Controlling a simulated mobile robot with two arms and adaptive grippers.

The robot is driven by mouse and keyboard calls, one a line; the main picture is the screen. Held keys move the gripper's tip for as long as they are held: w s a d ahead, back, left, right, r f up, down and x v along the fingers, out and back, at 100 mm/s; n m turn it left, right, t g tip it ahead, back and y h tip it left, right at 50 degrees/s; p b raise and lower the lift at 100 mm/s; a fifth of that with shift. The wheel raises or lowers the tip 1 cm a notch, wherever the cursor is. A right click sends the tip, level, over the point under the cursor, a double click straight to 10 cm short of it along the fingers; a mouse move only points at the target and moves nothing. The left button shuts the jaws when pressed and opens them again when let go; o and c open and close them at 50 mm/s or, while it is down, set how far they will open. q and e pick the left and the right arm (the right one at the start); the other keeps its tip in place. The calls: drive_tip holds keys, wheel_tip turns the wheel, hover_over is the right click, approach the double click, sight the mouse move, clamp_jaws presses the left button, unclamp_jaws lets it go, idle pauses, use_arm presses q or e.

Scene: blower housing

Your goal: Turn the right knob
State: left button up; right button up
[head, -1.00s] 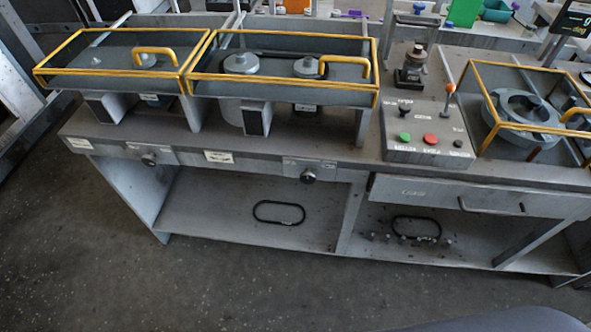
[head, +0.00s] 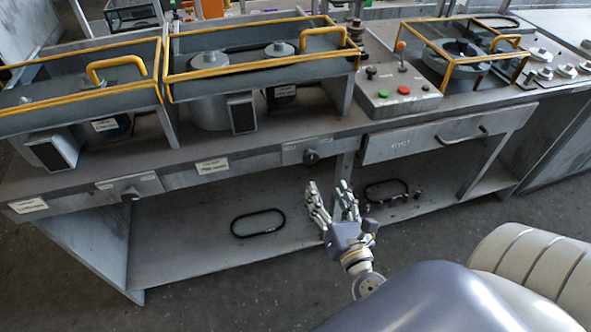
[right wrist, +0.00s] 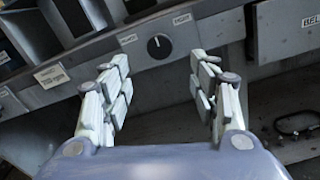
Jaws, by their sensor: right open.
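The right knob (head: 311,157) is a dark round knob on a small grey panel on the bench's front edge, left of the drawer. It also shows in the right wrist view as a black knob (right wrist: 160,46) with a white pointer line, between two small labels. My right gripper (head: 331,190) is open and empty, in front of and a little below the knob. In the right wrist view its fingers (right wrist: 160,75) are spread to the left and right below the knob, apart from it. My left gripper is not in view.
A second knob (head: 130,194) sits further left on the front edge. A drawer (head: 450,135) with a handle is right of the right knob. A control box (head: 396,90) stands on top. The lower shelf (head: 190,245) holds black belts.

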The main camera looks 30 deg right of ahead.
sight(312, 159)
drive_tip(key=p+x, duration=0.1)
drive_tip(key=x, duration=0.2)
drive_tip(key=p+x, duration=0.1)
drive_tip(key=x, duration=0.2)
drive_tip(key=r+p+x, duration=0.1)
drive_tip(key=x, duration=0.2)
drive_tip(key=shift+w+d, duration=0.15)
drive_tip(key=shift+w, duration=0.25)
drive_tip(key=shift+w+d+f, duration=0.1)
drive_tip(key=shift+w+f, duration=0.05)
drive_tip(key=shift+w, duration=0.35)
drive_tip(key=c, duration=1.1)
